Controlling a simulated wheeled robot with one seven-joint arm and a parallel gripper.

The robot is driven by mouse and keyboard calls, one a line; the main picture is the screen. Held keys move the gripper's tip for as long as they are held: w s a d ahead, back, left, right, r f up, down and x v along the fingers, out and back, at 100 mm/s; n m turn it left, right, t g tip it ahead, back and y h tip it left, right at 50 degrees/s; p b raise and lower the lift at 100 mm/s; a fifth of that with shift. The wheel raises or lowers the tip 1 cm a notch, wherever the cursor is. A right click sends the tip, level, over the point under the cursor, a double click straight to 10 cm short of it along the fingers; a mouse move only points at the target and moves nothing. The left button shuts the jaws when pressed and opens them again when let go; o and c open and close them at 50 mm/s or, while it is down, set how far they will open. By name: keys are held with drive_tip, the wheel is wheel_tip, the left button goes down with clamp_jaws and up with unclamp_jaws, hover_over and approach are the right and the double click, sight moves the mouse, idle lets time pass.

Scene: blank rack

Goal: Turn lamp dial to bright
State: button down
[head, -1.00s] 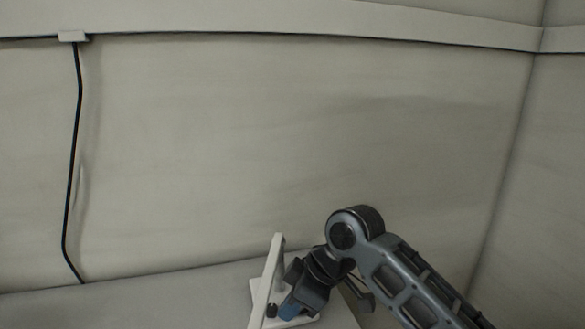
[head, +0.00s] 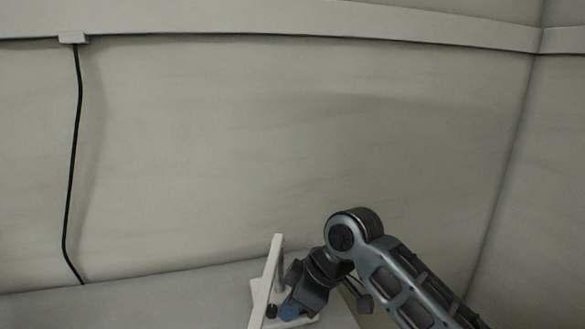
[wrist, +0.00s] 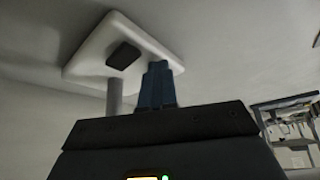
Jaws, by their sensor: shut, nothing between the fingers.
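A white lamp stands on the grey table, low in the head view, with a slanted white bar (head: 273,262) and a flat white base (head: 258,289). A small round black part (head: 271,311), perhaps the dial, sits at the base. In the wrist view, the white base (wrist: 88,57) carries a dark square block (wrist: 124,55) and a grey post (wrist: 115,97). My gripper (head: 289,313) is over the base, just right of the black part. Its blue fingers (wrist: 158,68) are shut and empty, close to the base; contact cannot be told. The dial's setting is not readable.
The grey table (head: 150,302) is clear left of the lamp. A pale wall (head: 250,150) rises behind, with a black cable (head: 73,170) hanging at the left. Shelving (wrist: 290,125) shows at the right of the wrist view.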

drive_tip(key=shift+w+p, duration=0.15)
drive_tip(key=shift+p, duration=0.4)
drive_tip(key=shift+d+r, duration=0.1)
drive_tip(key=shift+d, duration=0.05)
drive_tip(key=shift+d+p, duration=0.25)
drive_tip(key=shift+p, duration=0.15)
wheel_tip(320, 180, up, 6)
drive_tip(key=p, duration=0.5)
